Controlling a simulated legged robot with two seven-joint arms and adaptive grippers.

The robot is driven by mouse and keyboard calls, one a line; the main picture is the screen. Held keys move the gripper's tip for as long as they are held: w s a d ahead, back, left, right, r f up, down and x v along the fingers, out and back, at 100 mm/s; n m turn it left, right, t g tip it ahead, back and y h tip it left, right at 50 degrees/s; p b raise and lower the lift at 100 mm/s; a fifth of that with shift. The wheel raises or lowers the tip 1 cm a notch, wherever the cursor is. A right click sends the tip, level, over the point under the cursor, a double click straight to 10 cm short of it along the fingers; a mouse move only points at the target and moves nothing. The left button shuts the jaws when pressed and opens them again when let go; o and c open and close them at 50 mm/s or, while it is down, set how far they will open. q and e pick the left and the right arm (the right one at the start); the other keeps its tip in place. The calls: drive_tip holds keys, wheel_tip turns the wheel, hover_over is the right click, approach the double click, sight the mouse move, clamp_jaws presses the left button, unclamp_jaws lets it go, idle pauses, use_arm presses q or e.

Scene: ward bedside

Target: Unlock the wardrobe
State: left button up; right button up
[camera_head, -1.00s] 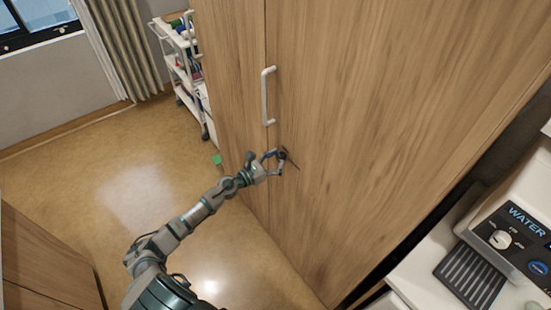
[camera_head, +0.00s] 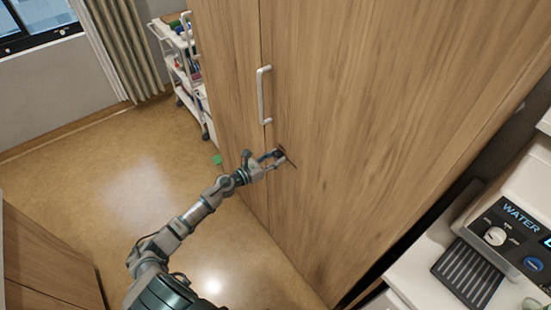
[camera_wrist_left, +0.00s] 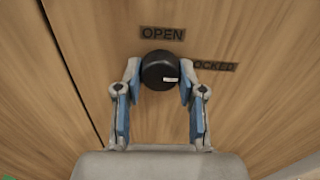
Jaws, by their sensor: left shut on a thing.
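The wooden wardrobe (camera_head: 350,130) stands in front of me with its doors closed. A white bar handle (camera_head: 260,95) is on the door by the seam. Below the handle is a round black lock knob (camera_wrist_left: 159,70), between the two fingers of my left gripper (camera_wrist_left: 159,84). The gripper is shut on the knob. A small white mark on the knob points right. An "OPEN" label (camera_wrist_left: 163,34) sits above the knob, and a partly hidden label reading "OCKED" (camera_wrist_left: 215,66) sits to its right. In the head view my left gripper (camera_head: 279,157) reaches the door. My right gripper is not in view.
A white trolley (camera_head: 185,70) with supplies stands beyond the wardrobe at the left. A water dispenser (camera_head: 515,235) on a white counter is at the right. A wooden cabinet (camera_head: 45,255) is at lower left. The floor (camera_head: 130,190) between is clear.

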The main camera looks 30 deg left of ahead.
use_arm(q)
drive_tip(key=n+p, duration=0.1)
drive_tip(key=n, duration=0.3)
drive_tip(key=n+p, duration=0.1)
drive_tip(key=shift+w+a+r+n+p, duration=0.1)
drive_tip(key=shift+a+r+n+p, duration=0.05)
drive_tip(key=shift+r+n+p, duration=0.25)
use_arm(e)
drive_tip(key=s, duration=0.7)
use_arm(q)
drive_tip(key=shift+n+p, duration=0.35)
drive_tip(key=shift+n, duration=0.55)
drive_tip(key=n+p, duration=0.2)
drive_tip(key=n, duration=0.2)
drive_tip(key=shift+r+n, duration=0.1)
drive_tip(key=shift+n, duration=0.2)
drive_tip(key=n+p, duration=0.3)
drive_tip(key=n, duration=0.2)
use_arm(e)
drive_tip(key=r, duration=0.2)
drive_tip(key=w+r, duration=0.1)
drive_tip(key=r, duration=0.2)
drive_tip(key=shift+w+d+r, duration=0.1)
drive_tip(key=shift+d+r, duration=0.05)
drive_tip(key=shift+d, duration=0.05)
use_arm(q)
drive_tip(key=shift+n, duration=0.3)
